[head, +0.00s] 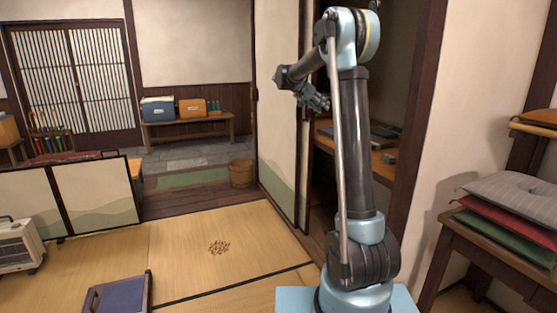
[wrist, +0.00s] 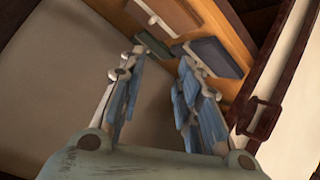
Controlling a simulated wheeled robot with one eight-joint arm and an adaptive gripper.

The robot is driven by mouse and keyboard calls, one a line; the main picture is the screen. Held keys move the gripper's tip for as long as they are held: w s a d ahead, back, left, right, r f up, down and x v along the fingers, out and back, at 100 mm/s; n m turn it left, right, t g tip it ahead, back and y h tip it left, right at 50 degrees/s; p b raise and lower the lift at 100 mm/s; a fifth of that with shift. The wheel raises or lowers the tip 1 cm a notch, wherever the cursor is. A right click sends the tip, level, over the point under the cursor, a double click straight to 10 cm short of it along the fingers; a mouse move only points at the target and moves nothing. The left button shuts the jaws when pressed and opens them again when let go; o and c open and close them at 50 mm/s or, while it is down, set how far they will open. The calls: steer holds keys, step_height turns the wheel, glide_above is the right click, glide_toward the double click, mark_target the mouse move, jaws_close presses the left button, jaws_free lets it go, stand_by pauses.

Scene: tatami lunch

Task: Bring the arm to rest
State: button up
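My arm stands raised and bent in the head view, with its forearm reaching left from the top. My gripper (head: 318,101) hangs in the air in front of the sliding panel (head: 281,120) and the alcove opening. In the wrist view my gripper (wrist: 152,92) shows two blue-padded fingers spread apart. The gap between them is empty, so it is open and holds nothing.
A wooden shelf (head: 327,129) in the alcove behind my arm holds dark flat items. Stacked cushions (head: 512,197) lie on a wooden stand at right. A purple-topped tray (head: 121,294) and a heater (head: 20,246) are at left. The tatami (head: 200,260) in the middle is mostly clear.

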steer(key=s+d+f+n+g+y, duration=0.1)
steer(key=s+d+f+y, duration=0.15)
steer(key=s, duration=0.85)
steer(key=s+d+f+n+y, duration=0.1)
steer(key=s+f+n, duration=0.15)
steer(key=s, duration=0.85)
steer(key=s+d+f+g+y, duration=0.1)
steer(key=s+f+y, duration=0.15)
steer(key=s, duration=0.85)
steer(key=s+a+f+n+y, duration=0.2)
steer(key=s+f, duration=0.8)
steer(key=s, duration=0.2)
steer(key=s+a+f+n+y, duration=0.1)
steer(key=s+a+f+y, duration=0.1)
steer(key=s+f, duration=0.8)
steer(key=s+a, duration=0.1)
steer(key=s, duration=0.1)
steer(key=shift+s+a+n+g, duration=0.25)
steer(key=shift+s+n+g, duration=0.1)
steer(key=shift+g, duration=0.05)
steer(key=shift+w+f, duration=0.15)
steer(key=shift+w, duration=0.3)
